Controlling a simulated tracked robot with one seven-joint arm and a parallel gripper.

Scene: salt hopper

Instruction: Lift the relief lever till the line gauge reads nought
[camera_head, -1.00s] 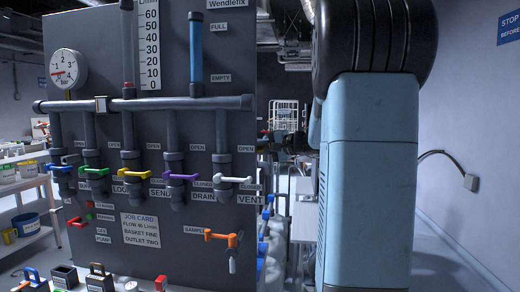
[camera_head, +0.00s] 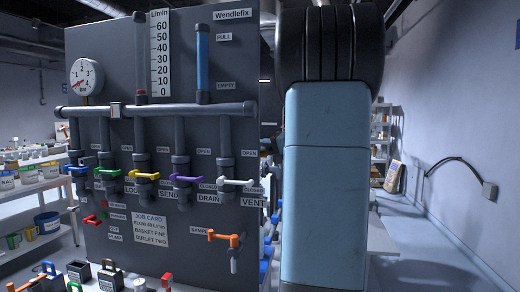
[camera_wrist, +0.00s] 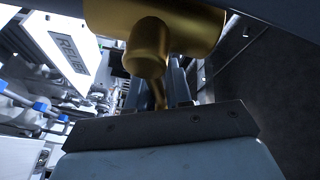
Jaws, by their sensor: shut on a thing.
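A round dial gauge (camera_head: 87,76), marked in bar up to 4, sits at the panel's upper left. Its red needle points to the lower left, at the low end; I cannot read it exactly. In the wrist view a brass valve body (camera_wrist: 150,45) fills the top, with a narrow brass lever (camera_wrist: 158,95) running down from it. My gripper (camera_wrist: 168,88) is shut on that lever; the fingertips are largely hidden behind the dark palm bar. A tilted white plate (camera_wrist: 70,42) beside it bears lettering that looks like RELIEF. The head view hides my gripper behind my arm.
The grey panel (camera_head: 120,180) carries a pipe manifold (camera_head: 160,109) and several coloured valve handles. An orange sample tap (camera_head: 224,238) is lower right. A scale (camera_head: 160,55) has its red float at the bottom. Small items stand on the bench below.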

